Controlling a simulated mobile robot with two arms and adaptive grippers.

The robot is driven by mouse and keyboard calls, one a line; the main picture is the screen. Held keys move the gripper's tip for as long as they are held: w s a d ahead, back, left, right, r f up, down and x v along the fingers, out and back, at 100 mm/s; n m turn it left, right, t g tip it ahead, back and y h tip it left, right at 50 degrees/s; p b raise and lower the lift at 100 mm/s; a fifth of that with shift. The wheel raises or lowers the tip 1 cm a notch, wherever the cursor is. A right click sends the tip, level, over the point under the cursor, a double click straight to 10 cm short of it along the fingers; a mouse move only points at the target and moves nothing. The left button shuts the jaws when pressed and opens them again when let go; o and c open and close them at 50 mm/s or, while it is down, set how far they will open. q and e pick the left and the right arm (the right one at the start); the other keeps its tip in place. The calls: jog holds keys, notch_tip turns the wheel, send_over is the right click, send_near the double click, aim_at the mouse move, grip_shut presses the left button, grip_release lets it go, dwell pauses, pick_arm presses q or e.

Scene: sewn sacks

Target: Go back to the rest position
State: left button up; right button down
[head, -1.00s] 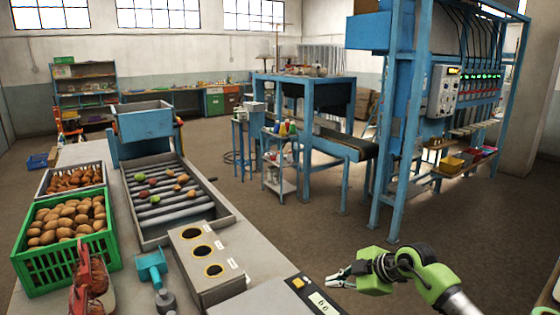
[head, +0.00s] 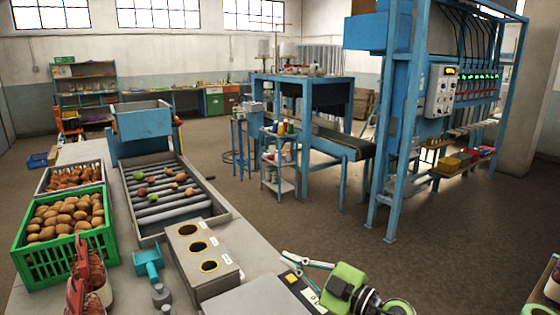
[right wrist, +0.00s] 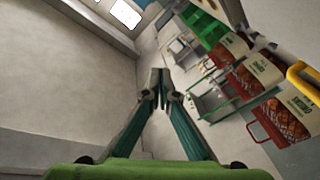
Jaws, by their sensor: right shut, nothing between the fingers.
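My right gripper (head: 288,266) is in the lower middle of the head view, at the right front of the grey bench, over or beside the small panel with a display (head: 303,290). In the right wrist view its fingertips (right wrist: 160,88) are close together with nothing between them. It is shut and empty. My left gripper is not in view.
The bench carries a green crate of potatoes (head: 24,262), a roller tray (head: 132,210), a box with three round holes (head: 178,262) and red-handled sacks (head: 78,292). Printed sacks (right wrist: 240,68) show in the right wrist view. Floor (head: 310,220) right of the bench is clear.

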jog(key=s+d+m+t+h, duration=0.4)
jog(key=d+m+t+h, duration=0.4)
jog(key=d+m+h, duration=0.5)
jog(key=s+d+f+m+g+h, duration=0.25)
jog(key=s+d+f, duration=0.2)
jog(key=f, duration=0.25)
jog(key=s+d+f+m+g+h, duration=0.1)
jog(key=s+d+f+m+g, duration=0.3)
jog(key=f, duration=0.3)
jog(key=s+a+f+n+g+y, duration=0.15)
jog(key=s+f+g, duration=0.4)
jog(key=s, duration=0.75)
jog(key=s+a+f+n+g+y, duration=0.1)
jog(key=s+a+f+n+g, duration=0.2)
jog(key=s+f, duration=0.65)
jog(key=s+f+g+b, duration=0.1)
jog(key=s+f+b, duration=0.15)
jog(key=f, duration=1.15)
jog(key=s+f+g+b, duration=0.1)
jog(key=s+f+g, duration=0.15)
jog(key=f, duration=1.15)
jog(key=s+d+f, duration=0.1)
jog(key=s+f, duration=0.7)
jog(key=s+d+f+b, duration=0.1)
jog(key=s+d+f, duration=0.1)
jog(key=s+f, duration=0.6)
jog(key=shift+s+d+f+m, duration=0.15)
jog(key=shift+s+d+m, duration=0.1)
jog(key=shift+d+m, duration=0.05)
